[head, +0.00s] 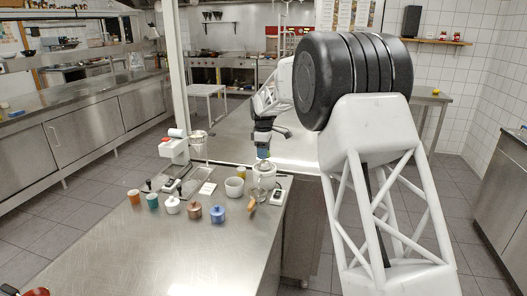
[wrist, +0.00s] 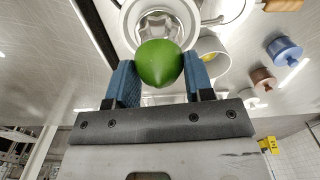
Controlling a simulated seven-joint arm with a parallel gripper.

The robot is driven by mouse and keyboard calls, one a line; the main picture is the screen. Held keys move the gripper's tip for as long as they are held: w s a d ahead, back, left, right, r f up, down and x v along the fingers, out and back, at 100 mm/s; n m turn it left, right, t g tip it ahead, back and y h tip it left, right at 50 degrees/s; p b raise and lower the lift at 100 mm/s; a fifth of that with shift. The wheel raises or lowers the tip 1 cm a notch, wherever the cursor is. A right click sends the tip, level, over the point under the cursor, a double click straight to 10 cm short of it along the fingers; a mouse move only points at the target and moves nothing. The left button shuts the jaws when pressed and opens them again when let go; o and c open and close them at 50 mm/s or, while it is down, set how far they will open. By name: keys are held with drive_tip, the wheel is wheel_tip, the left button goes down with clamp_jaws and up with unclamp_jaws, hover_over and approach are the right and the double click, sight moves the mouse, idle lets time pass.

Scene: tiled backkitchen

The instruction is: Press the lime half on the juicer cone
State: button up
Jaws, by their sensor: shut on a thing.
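My gripper (head: 263,153) points down over the juicer (head: 264,180) at the far right of the steel counter. In the wrist view, my gripper (wrist: 160,80) has its blue fingers shut on the sides of the green lime half (wrist: 158,64). The lime's rounded green skin shows; its cut face is hidden. The white juicer (wrist: 163,17) shows just beyond the lime, with a ridged metal inside. The lime covers part of it, and the cone tip is not clear to see. I cannot tell whether lime and cone touch. In the head view the lime is hidden or too small to make out.
Lidded blue (head: 218,215), brown (head: 195,212) and white (head: 172,206) pots line the counter. The front counter is clear.

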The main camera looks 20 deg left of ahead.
sight(264, 165)
drive_tip(key=shift+f, duration=1.8)
drive_tip(key=shift+f, duration=0.45)
idle(1.1)
drive_tip(key=shift+r, duration=3)
drive_tip(key=shift+s+a, duration=0.1)
